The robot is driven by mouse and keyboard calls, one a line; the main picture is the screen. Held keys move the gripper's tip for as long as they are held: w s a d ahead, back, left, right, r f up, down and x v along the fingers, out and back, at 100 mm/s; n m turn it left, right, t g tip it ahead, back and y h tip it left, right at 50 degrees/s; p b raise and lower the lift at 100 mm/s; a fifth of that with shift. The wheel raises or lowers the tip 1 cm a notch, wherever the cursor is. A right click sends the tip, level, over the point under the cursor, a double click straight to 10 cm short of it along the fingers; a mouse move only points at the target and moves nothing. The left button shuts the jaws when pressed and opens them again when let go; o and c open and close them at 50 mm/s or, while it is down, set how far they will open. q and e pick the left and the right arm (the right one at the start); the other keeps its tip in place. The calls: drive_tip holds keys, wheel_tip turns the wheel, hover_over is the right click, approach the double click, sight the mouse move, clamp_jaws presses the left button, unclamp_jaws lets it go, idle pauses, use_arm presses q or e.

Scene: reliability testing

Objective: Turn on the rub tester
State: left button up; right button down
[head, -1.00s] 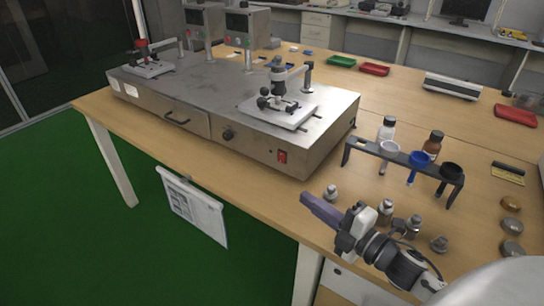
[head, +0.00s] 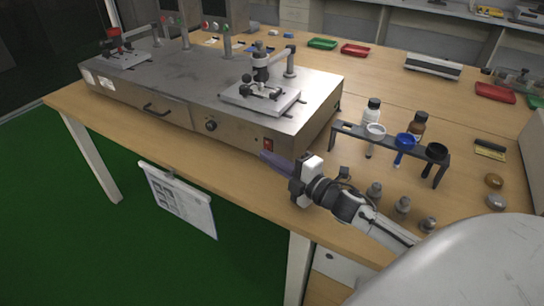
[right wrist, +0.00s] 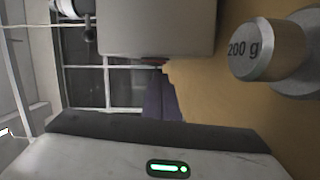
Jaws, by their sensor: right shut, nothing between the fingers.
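The rub tester (head: 180,115) is a long grey metal box on the wooden table, with two rubbing arms on top and a handle and a black knob on its front. Its red power switch (head: 268,145) is at the right end of the front face. My right gripper (head: 268,158) is shut and empty, its purple fingertips just below and very near the switch; I cannot tell whether they touch. In the right wrist view the purple fingers (right wrist: 161,100) point at the tester's grey body (right wrist: 157,28), with a bit of red at their tips. My left gripper is not in view.
Right of the tester stands a black rack (head: 385,150) with a white, a blue and a black cup. Several metal weights (head: 402,208) stand near my right forearm; one marked 200 g (right wrist: 265,48) is close in the wrist view. A clipboard (head: 180,200) hangs at the table's front edge.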

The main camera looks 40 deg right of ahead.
drive_tip(key=shift+w+d, duration=0.15)
drive_tip(key=shift+d, duration=0.25)
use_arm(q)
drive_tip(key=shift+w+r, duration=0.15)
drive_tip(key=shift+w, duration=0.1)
use_arm(e)
drive_tip(key=shift+f, duration=0.1)
